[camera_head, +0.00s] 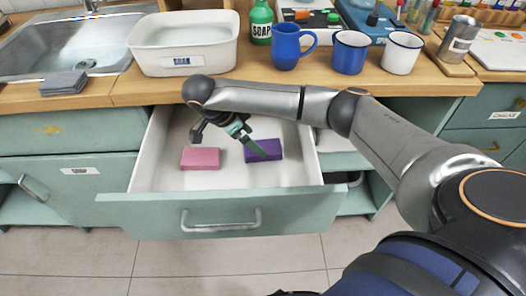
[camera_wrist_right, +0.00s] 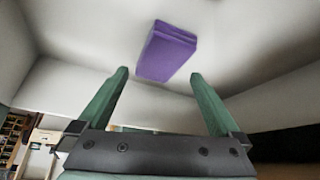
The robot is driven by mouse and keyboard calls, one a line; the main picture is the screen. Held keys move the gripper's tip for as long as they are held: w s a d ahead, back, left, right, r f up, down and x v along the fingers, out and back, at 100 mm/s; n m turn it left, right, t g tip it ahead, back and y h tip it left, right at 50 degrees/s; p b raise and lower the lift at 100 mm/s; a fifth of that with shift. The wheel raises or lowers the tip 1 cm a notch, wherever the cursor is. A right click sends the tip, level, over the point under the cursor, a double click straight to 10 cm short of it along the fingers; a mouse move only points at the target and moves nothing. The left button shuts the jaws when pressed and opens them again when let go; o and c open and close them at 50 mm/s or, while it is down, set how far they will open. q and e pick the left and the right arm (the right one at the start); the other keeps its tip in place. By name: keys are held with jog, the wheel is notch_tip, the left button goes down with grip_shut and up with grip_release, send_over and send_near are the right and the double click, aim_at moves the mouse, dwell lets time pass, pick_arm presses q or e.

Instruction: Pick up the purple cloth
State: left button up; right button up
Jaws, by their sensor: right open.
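The purple cloth (camera_head: 265,150) lies folded in the open drawer, right of the pink cloth. In the right wrist view the purple cloth (camera_wrist_right: 166,52) shows as a folded block beyond the fingertips. My right gripper (camera_head: 262,152) reaches into the drawer, with a green finger in front of part of the purple cloth in the head view. In the right wrist view this gripper (camera_wrist_right: 157,78) is open, with nothing between its fingers. My left gripper is not in view.
The pink cloth (camera_head: 200,158) lies left in the same drawer (camera_head: 225,217). The counter (camera_head: 125,92) above holds a white basin (camera_head: 185,60), a soap bottle (camera_head: 261,22) and several mugs. A folded grey cloth (camera_head: 63,83) lies by the sink. Drawer walls enclose the cloths.

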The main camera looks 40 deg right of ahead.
jog(key=b+x, duration=0.1)
jog(key=x, duration=0.2)
jog(key=shift+a+f, duration=0.1)
jog(key=shift+f, duration=0.15)
jog(key=shift+d+f+b, duration=0.35)
jog(key=shift+d+f, duration=0.1)
jog(key=shift+f, duration=0.05)
jog(key=shift+d+f, duration=0.1)
jog(key=c, duration=1)
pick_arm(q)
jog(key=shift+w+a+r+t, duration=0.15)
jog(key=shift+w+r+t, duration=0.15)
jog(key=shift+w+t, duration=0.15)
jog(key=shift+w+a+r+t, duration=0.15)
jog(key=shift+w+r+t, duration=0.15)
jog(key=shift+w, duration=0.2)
pick_arm(e)
jog(key=shift+o, duration=0.2)
